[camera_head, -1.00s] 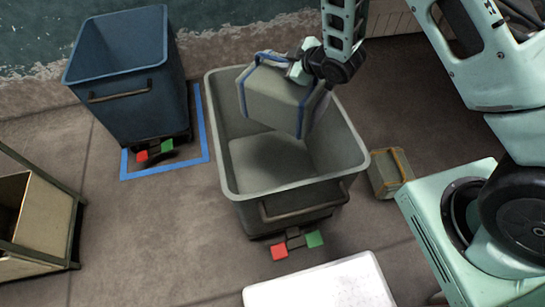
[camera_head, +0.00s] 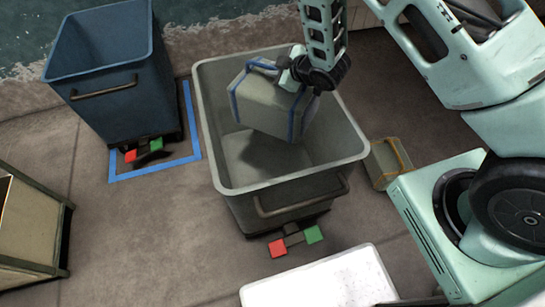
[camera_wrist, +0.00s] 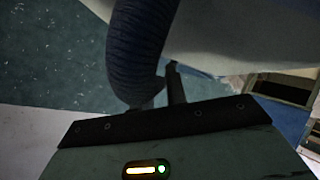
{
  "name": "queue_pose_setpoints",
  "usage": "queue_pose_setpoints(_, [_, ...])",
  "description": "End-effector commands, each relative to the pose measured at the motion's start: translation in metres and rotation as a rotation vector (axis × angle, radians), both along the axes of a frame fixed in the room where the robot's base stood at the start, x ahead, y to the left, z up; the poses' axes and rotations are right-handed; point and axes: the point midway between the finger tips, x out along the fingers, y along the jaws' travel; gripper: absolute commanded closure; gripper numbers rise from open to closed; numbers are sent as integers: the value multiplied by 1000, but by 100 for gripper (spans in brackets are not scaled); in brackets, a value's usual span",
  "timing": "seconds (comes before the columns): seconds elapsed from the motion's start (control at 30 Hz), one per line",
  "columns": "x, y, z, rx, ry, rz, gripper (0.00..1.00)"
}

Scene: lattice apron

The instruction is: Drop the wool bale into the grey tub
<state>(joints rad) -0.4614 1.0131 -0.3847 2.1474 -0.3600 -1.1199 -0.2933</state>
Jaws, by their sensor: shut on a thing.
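The wool bale (camera_head: 262,106) is a grey-green block with blue straps. In the head view it hangs tilted from my gripper (camera_head: 292,72), inside the outline of the grey tub's opening. The grey tub (camera_head: 290,180) is an open bin with a dark handle on its near side, and its visible floor is empty. My gripper is shut on the bale at its upper right. In the wrist view a dark blue ribbed strap or handle (camera_wrist: 140,50) passes at the gripper, with a pale bale face (camera_wrist: 235,35) beside it. Whether the bale touches the tub is unclear.
A blue tub (camera_head: 108,85) stands at the upper left within blue floor tape. A smaller strapped bale (camera_head: 388,163) lies right of the grey tub. A white block (camera_head: 320,283) is at the front, and a wooden crate (camera_head: 30,225) at the left edge. Water lies beyond the back edge.

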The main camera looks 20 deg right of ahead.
Motion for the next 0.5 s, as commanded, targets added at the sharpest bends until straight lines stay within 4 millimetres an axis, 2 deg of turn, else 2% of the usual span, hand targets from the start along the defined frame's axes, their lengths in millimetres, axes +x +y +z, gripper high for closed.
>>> queue_pose_setpoints(0.37, [2,0,-3,3,-8,1,100])
queue_pose_setpoints(0.4, [2,0,-3,3,-8,1,80])
queue_pose_setpoints(0.47, [2,0,-3,2,-7,0,64])
queue_pose_setpoints(0.5, [2,0,-4,3,-7,1,60])
